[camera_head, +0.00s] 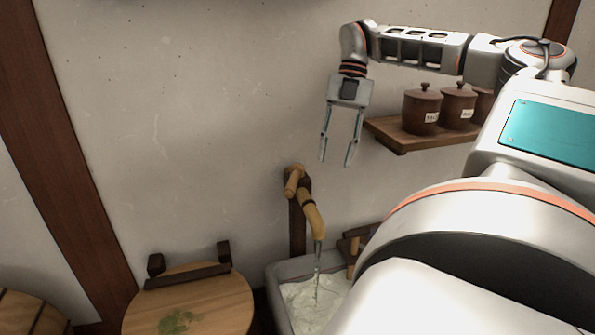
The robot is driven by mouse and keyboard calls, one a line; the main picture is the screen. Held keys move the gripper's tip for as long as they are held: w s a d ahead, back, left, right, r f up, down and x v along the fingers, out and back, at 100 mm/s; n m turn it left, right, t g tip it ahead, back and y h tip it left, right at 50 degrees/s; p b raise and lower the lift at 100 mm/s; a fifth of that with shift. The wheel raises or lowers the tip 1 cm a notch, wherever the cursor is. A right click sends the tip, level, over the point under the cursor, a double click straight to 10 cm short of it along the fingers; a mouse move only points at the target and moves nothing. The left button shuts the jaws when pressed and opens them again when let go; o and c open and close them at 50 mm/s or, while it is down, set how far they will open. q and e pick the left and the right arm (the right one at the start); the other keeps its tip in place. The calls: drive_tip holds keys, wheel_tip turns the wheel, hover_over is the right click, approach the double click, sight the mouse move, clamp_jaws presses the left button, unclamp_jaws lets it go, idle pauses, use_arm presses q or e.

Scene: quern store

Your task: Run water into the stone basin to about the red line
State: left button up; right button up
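A wooden tap (313,217) with a peg-like handle (292,182) stands out from the wall on a dark post. A thin stream of water (317,270) runs from its spout into the grey stone basin (276,277) below. The water (307,300) in the basin looks pale and stirred up. The basin's right and near parts are hidden behind my own body, and I see no red line. My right gripper (336,164) is open and empty, pointing down, above and to the right of the tap handle. My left gripper is not in view.
A wooden shelf (400,138) with lidded brown jars (421,110) is on the wall close to the right of my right gripper. A round wooden board (222,303) with green bits (177,321) lies left of the basin. The wall left of the tap is clear.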

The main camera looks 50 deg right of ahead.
wheel_tip(320, 180, down, 2)
drive_tip(key=w+a+f+h, duration=0.1)
drive_tip(key=w+a, duration=0.1)
wheel_tip(320, 180, up, 3)
drive_tip(key=t+h+b, duration=0.1)
drive_tip(key=t+h, duration=0.1)
hover_over(292, 182)
drive_tip(key=s, duration=0.2)
drive_tip(key=f+b, duration=0.1)
drive_tip(key=f, duration=0.1)
drive_tip(key=w+f+b, duration=0.1)
drive_tip(key=f+b, duration=0.2)
drive_tip(key=f, duration=0.1)
drive_tip(key=shift+w+f, duration=0.25)
drive_tip(key=shift+f, duration=0.05)
drive_tip(key=shift+w+f+b, duration=0.1)
drive_tip(key=shift+f+b, duration=0.4)
clamp_jaws()
